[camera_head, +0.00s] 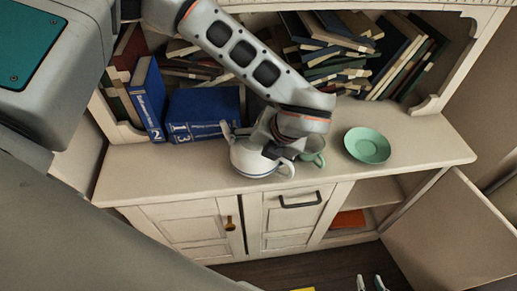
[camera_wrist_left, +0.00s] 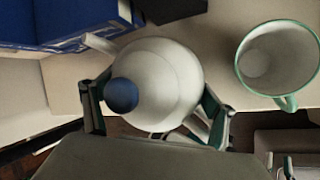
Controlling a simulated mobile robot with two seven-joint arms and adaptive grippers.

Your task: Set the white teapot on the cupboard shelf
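The white teapot (camera_head: 250,160), with a blue line around it, is upright at the counter's front. In the left wrist view the teapot (camera_wrist_left: 165,75) shows its blue knob and spout, with its handle partly hidden. My left gripper (camera_head: 275,148) is at the teapot from above. In the left wrist view my left gripper's fingers (camera_wrist_left: 155,105) flank the pot's body closely; contact is unclear. The cupboard shelf (camera_head: 375,191) is in the open compartment at right. My right gripper (camera_head: 371,284) shows only two parted fingertips at the bottom edge.
A green cup (camera_head: 315,158) stands close right of the teapot; the cup (camera_wrist_left: 282,60) also shows in the wrist view. A green saucer (camera_head: 367,146) lies further right. Blue books (camera_head: 205,108) stand behind. The cupboard door (camera_head: 450,235) is swung open. An orange item (camera_head: 348,219) lies low inside.

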